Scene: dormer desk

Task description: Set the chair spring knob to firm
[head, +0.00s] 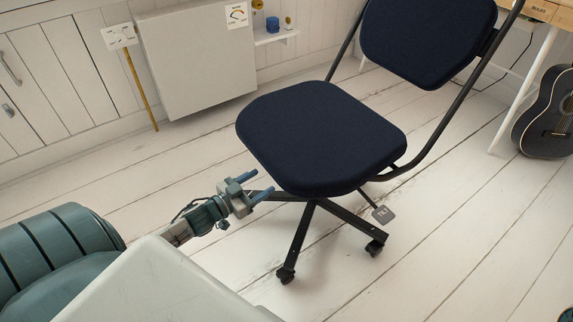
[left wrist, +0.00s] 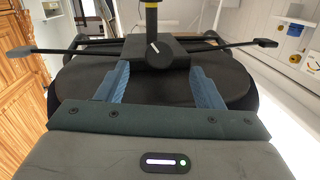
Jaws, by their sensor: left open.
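The dark blue office chair (head: 322,135) stands on the floor, its seat front toward my left gripper (head: 264,181). The gripper is open and empty, low beside the near left edge of the seat. In the left wrist view, the chair's underside shows a black box with a round black knob (left wrist: 153,51) bearing a white pointer line. No setting words are legible. The seat hides the knob in the head view.
Black levers extend both ways from the box, with a paddle (left wrist: 265,43) at the right end. A tag reading TILT (head: 383,214) hangs by the chair legs. A guitar (head: 548,115) stands at right. White floorboards (head: 450,245) are clear to the right.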

